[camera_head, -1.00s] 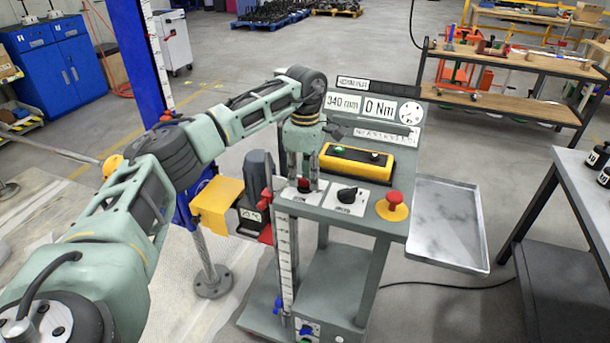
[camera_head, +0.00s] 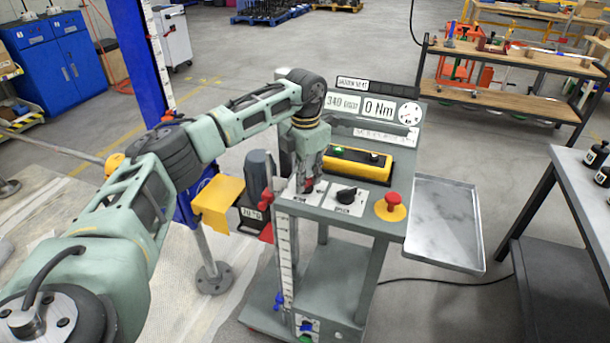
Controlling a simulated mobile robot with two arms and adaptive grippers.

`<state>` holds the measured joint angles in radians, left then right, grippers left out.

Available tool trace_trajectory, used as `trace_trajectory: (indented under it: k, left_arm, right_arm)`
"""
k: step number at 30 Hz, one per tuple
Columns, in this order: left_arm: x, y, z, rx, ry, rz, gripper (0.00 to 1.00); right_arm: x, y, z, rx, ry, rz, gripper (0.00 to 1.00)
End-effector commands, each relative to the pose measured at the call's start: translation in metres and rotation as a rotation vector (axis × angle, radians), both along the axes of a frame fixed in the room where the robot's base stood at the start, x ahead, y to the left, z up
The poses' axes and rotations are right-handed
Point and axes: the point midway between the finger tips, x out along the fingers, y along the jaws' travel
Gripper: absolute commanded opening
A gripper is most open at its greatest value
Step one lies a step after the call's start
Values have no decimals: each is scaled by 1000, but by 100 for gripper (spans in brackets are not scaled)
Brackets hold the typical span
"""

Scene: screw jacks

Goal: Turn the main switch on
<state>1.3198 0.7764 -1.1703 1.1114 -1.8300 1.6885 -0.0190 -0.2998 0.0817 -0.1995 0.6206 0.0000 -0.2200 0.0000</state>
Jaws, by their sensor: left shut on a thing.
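My right gripper is not in view.
A black selector knob (camera_head: 346,195) and a red mushroom button (camera_head: 392,201) on a yellow base sit right of the switch. Behind them is a yellow box (camera_head: 357,166) with buttons. Display panels (camera_head: 378,107) stand at the back. An empty metal tray (camera_head: 447,222) adjoins on the right.

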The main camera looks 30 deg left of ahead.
Motion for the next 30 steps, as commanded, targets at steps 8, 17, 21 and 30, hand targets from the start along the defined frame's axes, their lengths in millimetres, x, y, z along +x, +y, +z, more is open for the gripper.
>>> trace_trajectory:
  k: [8, 17, 21, 30]
  left_arm:
    - [1, 1, 3, 0, -5, 251, 0]
    - [2, 1, 3, -1, -7, 451, 0]
    - [2, 1, 3, -1, -8, 506, 0]
    - [2, 1, 3, -1, -9, 555, 0]
  right_arm:
    - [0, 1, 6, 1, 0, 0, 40]
    - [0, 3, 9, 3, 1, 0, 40]
    - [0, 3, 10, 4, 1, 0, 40]
    - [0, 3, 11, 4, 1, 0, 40]
